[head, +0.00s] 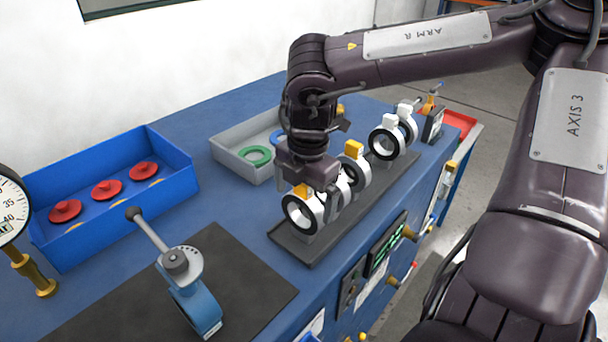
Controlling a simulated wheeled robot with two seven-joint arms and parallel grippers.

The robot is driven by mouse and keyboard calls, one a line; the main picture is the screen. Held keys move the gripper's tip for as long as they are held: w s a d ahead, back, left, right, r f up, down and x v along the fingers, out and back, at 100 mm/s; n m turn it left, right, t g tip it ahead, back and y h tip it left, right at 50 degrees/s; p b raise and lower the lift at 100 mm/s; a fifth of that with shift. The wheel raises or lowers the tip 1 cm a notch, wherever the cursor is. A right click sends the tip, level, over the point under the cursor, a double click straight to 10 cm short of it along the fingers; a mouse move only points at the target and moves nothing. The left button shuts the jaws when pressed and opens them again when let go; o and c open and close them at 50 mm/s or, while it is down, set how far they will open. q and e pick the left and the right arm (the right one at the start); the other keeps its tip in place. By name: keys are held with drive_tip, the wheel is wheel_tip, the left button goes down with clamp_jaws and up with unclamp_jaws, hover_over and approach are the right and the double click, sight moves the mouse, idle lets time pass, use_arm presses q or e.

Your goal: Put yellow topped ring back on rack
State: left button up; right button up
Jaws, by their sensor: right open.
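A black rack (340,230) lies along the right part of the blue bench. A black and white ring with a yellow top (298,222) stands upright at the rack's near end. A second yellow-topped ring (353,152) stands farther back on it, and a ring with a white top (385,148) is near the far end. My left gripper is out of view.
A blue bin (115,212) with red discs stands at the left. A grey tray (232,160) holding a green ring (257,155) is behind the rack. A blue valve with a lever (190,285) stands on a dark mat (245,285). A gauge (10,205) is at the left edge.

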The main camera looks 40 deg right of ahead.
drive_tip(key=shift+r, duration=0.65)
drive_tip(key=r, duration=0.3)
drive_tip(key=r+b, duration=0.1)
drive_tip(key=r, duration=0.3)
drive_tip(key=r+b, duration=0.1)
drive_tip(key=r, duration=0.3)
drive_tip(key=shift+s, duration=0.4)
